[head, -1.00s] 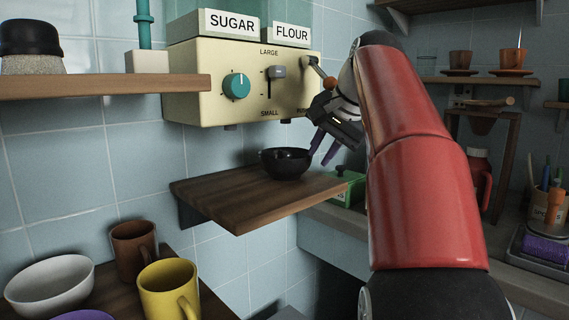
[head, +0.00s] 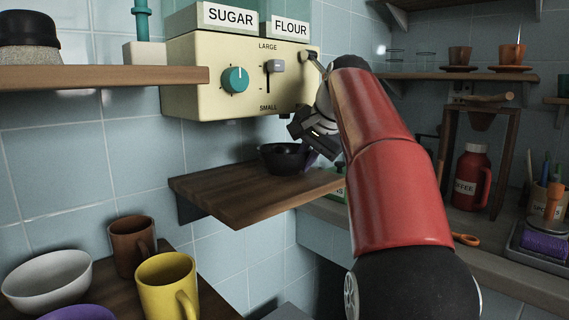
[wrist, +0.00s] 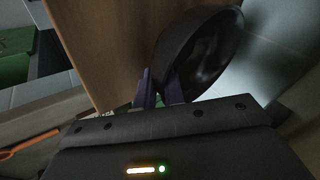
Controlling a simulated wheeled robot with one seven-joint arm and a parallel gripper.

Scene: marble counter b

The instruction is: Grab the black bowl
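The black bowl (head: 280,158) sits on the wooden wall shelf, below the cream dispenser. My gripper (head: 318,156) is at the bowl's right side, with its purple fingers pointing down. In the wrist view, the bowl (wrist: 207,50) lies just beyond the fingers. Its near rim reaches between the two fingertips (wrist: 158,85), one on each side of the wall. A narrow gap shows between the fingers, so the gripper looks open around the rim. In the head view, the bowl and my arm partly hide the fingers.
The wooden shelf (head: 235,200) is bare left of the bowl. The dispenser (head: 205,85) hangs close above. A yellow mug (head: 165,285), brown mug (head: 130,250) and white bowl (head: 45,283) stand at lower left. A red coffee flask (head: 470,180) stands on the right.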

